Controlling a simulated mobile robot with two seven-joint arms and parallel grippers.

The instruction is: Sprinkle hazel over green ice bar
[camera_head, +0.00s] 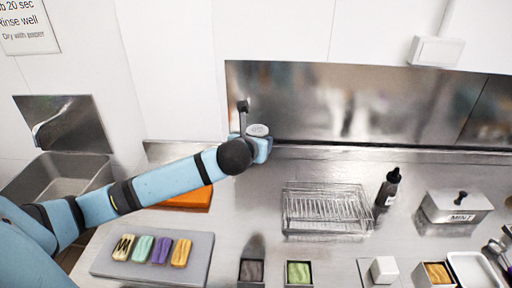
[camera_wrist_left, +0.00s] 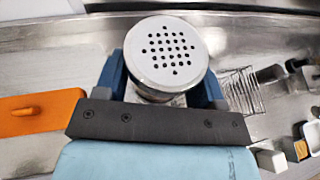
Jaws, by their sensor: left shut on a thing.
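My left gripper (camera_head: 259,148) is shut on a shaker (camera_head: 257,130) with a white lid, held high near the back wall. In the left wrist view, the shaker's round perforated lid (camera_wrist_left: 167,50) faces the camera, between the blue fingers of the gripper (camera_wrist_left: 160,85). The shaker looks roughly upright; most of its body is hidden. The green ice bar (camera_head: 143,248) lies on a grey board (camera_head: 204,252) at front left, between a dark-striped cream bar (camera_head: 123,247) and a purple bar (camera_head: 161,250). The gripper is well behind and right of it. My right gripper is not in view.
An orange board (camera_head: 190,201) lies under my left arm; it has a handle in the left wrist view (camera_wrist_left: 38,112). A yellow bar (camera_head: 181,253), wire rack (camera_head: 327,209), dark bottle (camera_head: 388,188), MINT box (camera_head: 454,207) and small filled containers (camera_head: 299,272) stand around. A sink (camera_head: 62,176) is left.

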